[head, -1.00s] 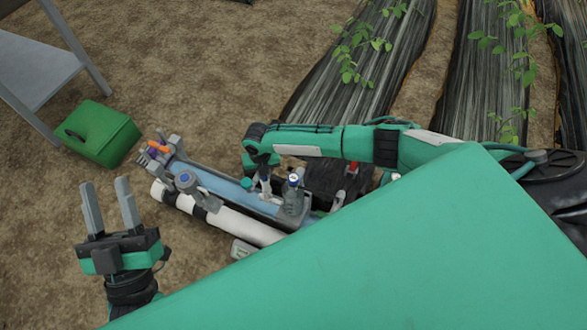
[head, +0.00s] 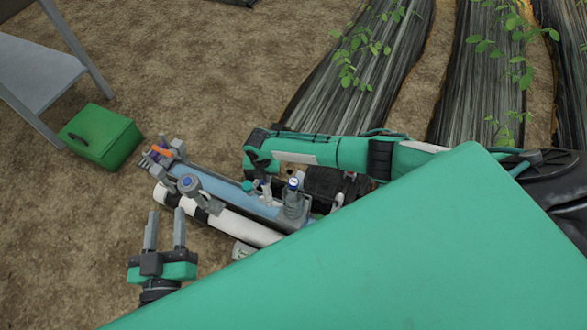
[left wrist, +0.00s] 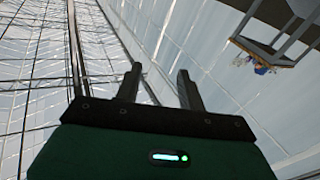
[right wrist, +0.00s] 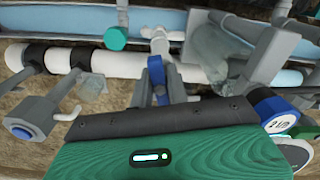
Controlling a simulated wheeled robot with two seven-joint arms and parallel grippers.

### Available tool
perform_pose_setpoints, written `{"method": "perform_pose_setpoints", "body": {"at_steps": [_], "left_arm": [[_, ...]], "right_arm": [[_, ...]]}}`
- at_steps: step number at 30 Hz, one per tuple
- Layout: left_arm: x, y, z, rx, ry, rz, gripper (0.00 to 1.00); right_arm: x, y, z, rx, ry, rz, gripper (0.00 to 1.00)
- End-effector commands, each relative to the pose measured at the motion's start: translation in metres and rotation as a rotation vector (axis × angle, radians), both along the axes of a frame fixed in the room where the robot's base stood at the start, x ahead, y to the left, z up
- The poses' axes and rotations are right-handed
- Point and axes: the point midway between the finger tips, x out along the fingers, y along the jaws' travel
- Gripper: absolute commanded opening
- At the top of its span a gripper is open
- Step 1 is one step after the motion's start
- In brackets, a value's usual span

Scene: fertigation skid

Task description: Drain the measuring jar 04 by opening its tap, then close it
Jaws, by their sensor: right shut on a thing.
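My right gripper (right wrist: 160,85) is shut on a small blue tap handle (right wrist: 158,70), beside a white pipe in the right wrist view. In the head view my right gripper (head: 262,185) is small and partly hidden at the pipework.
A blue-ringed gauge (right wrist: 272,108) sits close right of the right gripper. A green box (head: 103,137) and a grey table (head: 38,72) stand at left. Bare soil lies around.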

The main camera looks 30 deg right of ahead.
Motion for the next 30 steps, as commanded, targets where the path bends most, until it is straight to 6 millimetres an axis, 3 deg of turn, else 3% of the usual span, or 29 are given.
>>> {"method": "perform_pose_setpoints", "body": {"at_steps": [15,26,27,30], "left_arm": [[-0.028,-0.011,-0.052,0.074,0.288,-0.059,0.4],[-0.035,-0.012,-0.062,0.093,0.345,-0.07,0.4],[-0.035,-0.012,-0.062,0.093,0.345,-0.07,0.4],[-0.034,-0.012,-0.062,0.092,0.344,-0.07,0.4]], "right_arm": [[0.0,0.001,0.002,0.001,0.002,-0.218,0.0],[0.0,0.0,0.0,0.0,0.001,-0.27,0.0],[0.0,0.0,0.0,0.0,0.001,-0.27,0.18],[0.0,0.0,0.0,0.0,0.001,-0.269,0.38]]}}
